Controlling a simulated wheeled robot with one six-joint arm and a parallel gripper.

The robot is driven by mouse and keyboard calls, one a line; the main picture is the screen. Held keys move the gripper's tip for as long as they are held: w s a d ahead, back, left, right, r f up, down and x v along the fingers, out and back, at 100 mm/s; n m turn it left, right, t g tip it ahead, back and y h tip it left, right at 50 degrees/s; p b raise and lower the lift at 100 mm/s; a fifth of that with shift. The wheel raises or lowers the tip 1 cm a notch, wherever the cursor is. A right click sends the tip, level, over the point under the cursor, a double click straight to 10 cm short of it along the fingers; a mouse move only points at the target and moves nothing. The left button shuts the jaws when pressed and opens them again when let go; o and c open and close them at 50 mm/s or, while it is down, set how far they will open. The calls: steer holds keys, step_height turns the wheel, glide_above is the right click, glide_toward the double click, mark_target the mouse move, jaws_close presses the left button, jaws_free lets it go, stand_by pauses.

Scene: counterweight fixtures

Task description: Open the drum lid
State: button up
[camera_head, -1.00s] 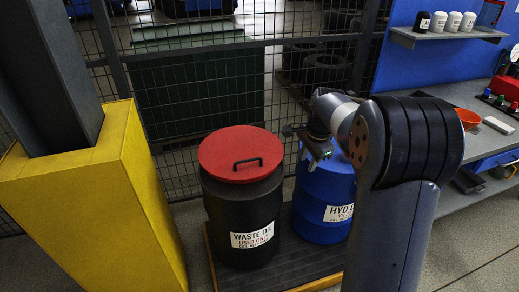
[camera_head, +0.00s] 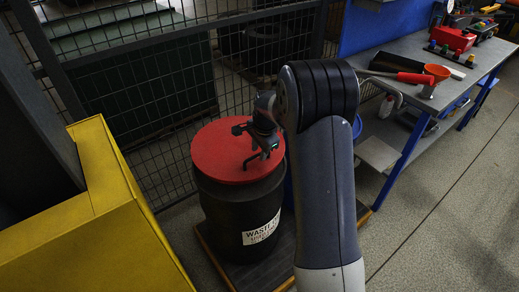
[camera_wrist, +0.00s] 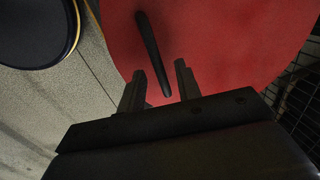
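The black waste oil drum (camera_head: 234,213) stands on a low pallet, with its red lid (camera_head: 217,157) lying on top. The lid also fills much of the wrist view (camera_wrist: 227,47). The black lid handle (camera_wrist: 152,54) runs toward the gap between my fingers in the wrist view. My gripper (camera_head: 252,155) is over the right part of the lid in the head view, covering part of the handle. In the wrist view my gripper (camera_wrist: 160,82) is open, one finger on each side of the handle's near end. Whether it touches the handle cannot be told.
A blue drum (camera_wrist: 38,25) stands beside the black one, mostly hidden by my arm in the head view. A yellow block (camera_head: 105,225) is at the left. A wire mesh fence (camera_head: 170,110) is behind. A workbench (camera_head: 410,105) with tools is at the right; floor at the lower right is clear.

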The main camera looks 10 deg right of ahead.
steer(key=shift+c, duration=0.2)
jaws_close()
stand_by(0.3)
